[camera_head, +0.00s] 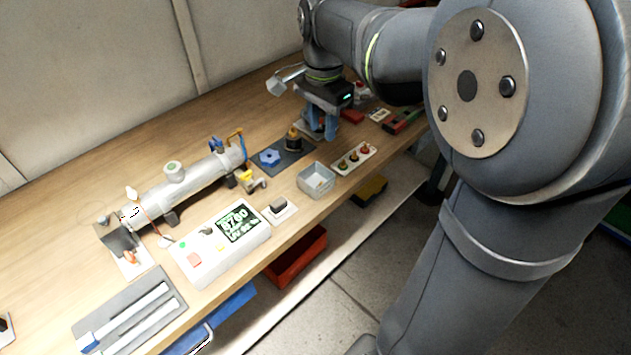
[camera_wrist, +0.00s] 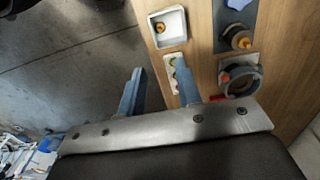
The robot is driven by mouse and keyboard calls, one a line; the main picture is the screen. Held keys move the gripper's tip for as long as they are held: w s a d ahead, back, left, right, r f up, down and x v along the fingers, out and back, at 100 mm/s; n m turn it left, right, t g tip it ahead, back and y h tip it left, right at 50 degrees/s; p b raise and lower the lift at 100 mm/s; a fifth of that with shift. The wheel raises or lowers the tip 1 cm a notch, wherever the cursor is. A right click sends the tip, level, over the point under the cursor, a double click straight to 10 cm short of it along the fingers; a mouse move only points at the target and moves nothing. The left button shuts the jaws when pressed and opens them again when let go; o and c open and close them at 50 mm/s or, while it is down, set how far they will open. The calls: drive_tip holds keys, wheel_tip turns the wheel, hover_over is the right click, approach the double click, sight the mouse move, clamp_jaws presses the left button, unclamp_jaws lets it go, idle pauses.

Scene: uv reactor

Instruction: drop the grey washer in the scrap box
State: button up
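My gripper (camera_head: 322,131) is above the bench with its two blue fingers apart; the wrist view shows the fingers (camera_wrist: 161,72) apart with nothing between them. A small square grey-white open box (camera_head: 304,183), likely the scrap box, stands near the bench's front edge; it also shows in the wrist view (camera_wrist: 183,30) with a small orange item (camera_wrist: 160,27) inside. A pale board with several small coloured round parts (camera_head: 355,158) lies right of the box; in the wrist view this board (camera_wrist: 173,73) is partly hidden by a finger. I cannot pick out the grey washer for certain.
A dark mat holds a blue part (camera_head: 269,157) and a black-and-yellow round part (camera_head: 293,139). A grey ring fixture (camera_wrist: 240,80) is beside my right finger in the wrist view. A silver reactor tube (camera_head: 190,178) and a display unit (camera_head: 222,243) stand to the left.

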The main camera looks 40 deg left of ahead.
wheel_tip(320, 180, up, 5)
drive_tip(key=shift+r, duration=0.1)
idle(0.6)
wheel_tip(320, 180, down, 18)
drive_tip(key=shift+r, duration=1.3)
